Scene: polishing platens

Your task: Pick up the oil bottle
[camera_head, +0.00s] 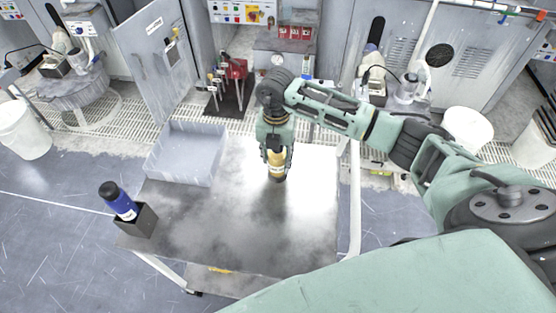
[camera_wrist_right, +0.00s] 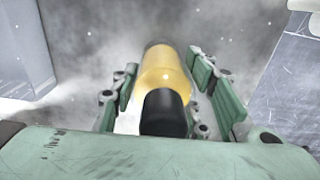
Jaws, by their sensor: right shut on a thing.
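The oil bottle (camera_head: 278,165) is amber with a black cap and a pale label. It stands upright at the upper middle of the metal table (camera_head: 230,225), and I cannot tell whether its base touches the top. My right gripper (camera_head: 275,150) comes down over it and is shut on it. In the right wrist view the bottle (camera_wrist_right: 166,75) lies between the two green fingers (camera_wrist_right: 165,90), its black cap toward the camera. The head view hides part of the bottle behind the gripper. My left gripper is not in view.
A grey open bin (camera_head: 185,152) sits on the table left of the bottle. A blue bottle (camera_head: 118,203) stands in a dark holder (camera_head: 136,222) at the left edge. Grey cabinets (camera_head: 150,60) line the back. The table's front and middle are clear.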

